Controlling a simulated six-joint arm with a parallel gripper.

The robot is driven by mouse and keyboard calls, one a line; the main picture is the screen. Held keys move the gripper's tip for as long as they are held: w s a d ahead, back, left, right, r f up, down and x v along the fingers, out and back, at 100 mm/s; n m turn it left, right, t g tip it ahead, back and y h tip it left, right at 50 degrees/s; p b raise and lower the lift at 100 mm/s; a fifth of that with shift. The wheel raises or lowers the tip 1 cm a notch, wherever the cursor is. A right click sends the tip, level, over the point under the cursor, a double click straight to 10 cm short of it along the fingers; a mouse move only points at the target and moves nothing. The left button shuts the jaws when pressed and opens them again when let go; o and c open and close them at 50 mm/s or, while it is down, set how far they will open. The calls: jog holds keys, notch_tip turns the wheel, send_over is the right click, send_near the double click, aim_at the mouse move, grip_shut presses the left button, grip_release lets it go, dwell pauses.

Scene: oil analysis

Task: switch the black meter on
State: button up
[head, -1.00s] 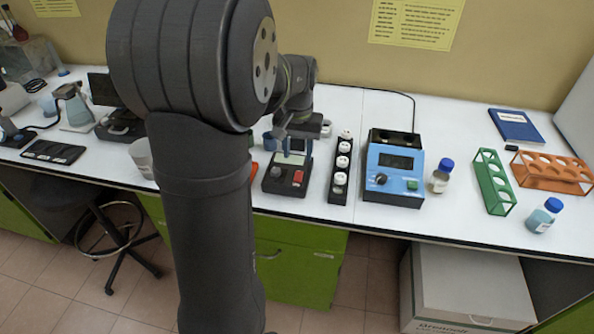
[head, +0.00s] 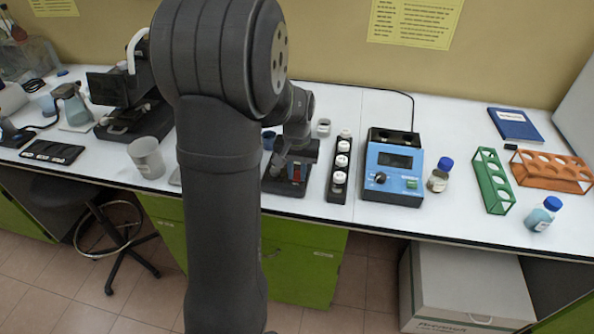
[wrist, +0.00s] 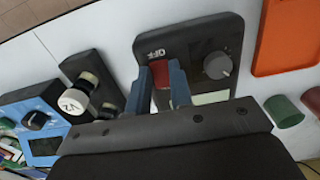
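The black meter (head: 274,186) stands near the front edge of the bench, partly hidden by my arm in the head view. In the wrist view the meter (wrist: 195,33) shows a grey knob (wrist: 216,65), a pale display partly covered, and a red switch (wrist: 161,75) beside the label OFF. My gripper (wrist: 163,78) is over the meter, with its two blue-grey fingers apart, one on each side of the red switch. I cannot tell whether the fingers touch the switch. Nothing is seen held between them.
A black rack (head: 341,172) of white-capped vials stands close to the meter's right, then a blue meter (head: 394,172). In the wrist view an orange tray (wrist: 288,38) and a green cup (wrist: 283,110) lie on the other side. A beaker (head: 147,158) stands left of my arm.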

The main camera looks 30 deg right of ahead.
aim_at(298, 172)
grip_shut()
jog(key=shift+w+d+g+y, duration=0.1)
jog(key=shift+d+g+y, duration=0.05)
jog(key=shift+g+y, duration=0.25)
jog(key=o, duration=0.8)
grip_release()
jog(key=shift+r, duration=0.15)
notch_tip(298, 172, up, 17)
jog(key=w+d, duration=0.1)
jog(key=shift+w+r, duration=0.1)
